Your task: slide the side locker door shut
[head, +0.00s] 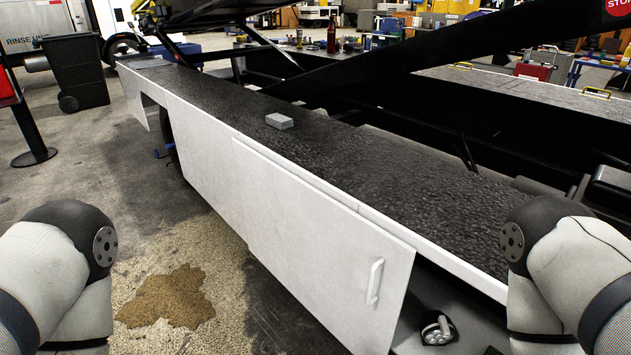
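The side locker door (318,232) is a white flat panel on the side of the belt loader. It stands partly open, with a dark gap to the right of its edge. A white upright handle (375,281) is near the door's right edge. Inside the opening, a small round dark object with a pale face (437,327) lies on a grey floor. My arms show at the lower left and lower right edges. Neither gripper is in view, and nothing of mine visibly touches the door.
A dark rough deck (370,165) runs above the door, with a grey block (279,121) on it. Black beams cross behind. A brown stain (168,298) lies on speckled floor at left. A black bin (75,75) and a red-topped post (35,140) stand farther left.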

